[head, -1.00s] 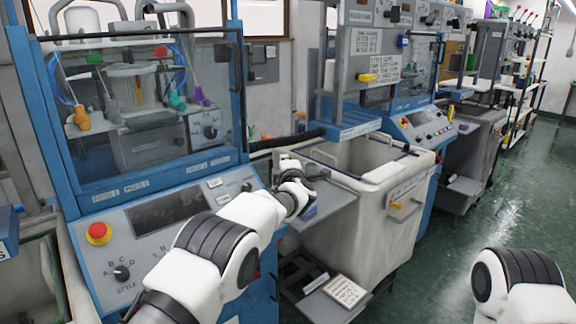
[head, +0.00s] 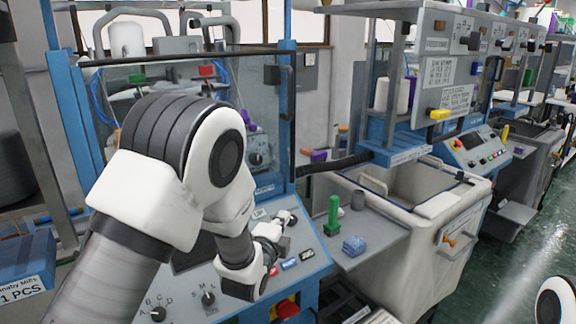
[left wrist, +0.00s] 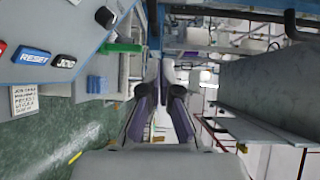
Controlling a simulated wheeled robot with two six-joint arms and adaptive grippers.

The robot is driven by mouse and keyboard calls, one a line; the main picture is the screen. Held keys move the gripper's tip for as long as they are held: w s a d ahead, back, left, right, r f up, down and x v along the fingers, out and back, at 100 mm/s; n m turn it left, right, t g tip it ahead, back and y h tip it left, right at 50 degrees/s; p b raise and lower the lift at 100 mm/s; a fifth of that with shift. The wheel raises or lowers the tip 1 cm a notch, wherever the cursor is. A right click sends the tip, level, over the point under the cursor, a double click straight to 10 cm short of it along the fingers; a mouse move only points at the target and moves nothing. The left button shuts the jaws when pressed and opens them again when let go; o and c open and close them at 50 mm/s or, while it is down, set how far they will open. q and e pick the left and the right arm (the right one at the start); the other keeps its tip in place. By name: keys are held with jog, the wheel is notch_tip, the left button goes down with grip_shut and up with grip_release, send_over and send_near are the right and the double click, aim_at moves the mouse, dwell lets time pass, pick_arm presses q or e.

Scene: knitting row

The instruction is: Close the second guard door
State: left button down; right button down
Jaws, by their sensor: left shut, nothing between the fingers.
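A clear guard door (head: 272,110) with a black handle fronts the near blue machine. It seems to lie flat across its frame, but my left arm hides much of it. A farther blue machine (head: 486,85) has another clear panel, too small to tell whether it is open. My left gripper (head: 288,219) is in front of the near machine, over the right end of its control panel, apart from the door handle. In the left wrist view its fingers (left wrist: 161,88) are together and empty. My right gripper is out of view; only part of that arm shows at lower right.
The control panel (head: 186,290) carries knobs and buttons. A green item (head: 333,212) and a blue block (head: 354,245) sit on a grey shelf (head: 378,245) beside it. A pale bin (head: 465,215) stands right of the shelf. Green floor (head: 520,270) is clear at right.

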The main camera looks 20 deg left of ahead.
pick_arm(q)
notch_tip(320, 180, up, 4)
jog(key=p, duration=0.4)
send_near(290, 172)
jog(key=w+d, duration=0.3)
jog(key=w+a, duration=0.1)
jog(key=w+a+p, duration=0.1)
jog(key=shift+w+a+f+t+p, duration=0.2)
jog(key=shift+w+f+t+p, duration=0.1)
jog(key=shift+t, duration=0.1)
jog(key=shift+w+a+f, duration=0.1)
jog(key=shift+w+a, duration=0.15)
jog(key=shift+a, duration=0.15)
jog(key=shift+d, duration=0.1)
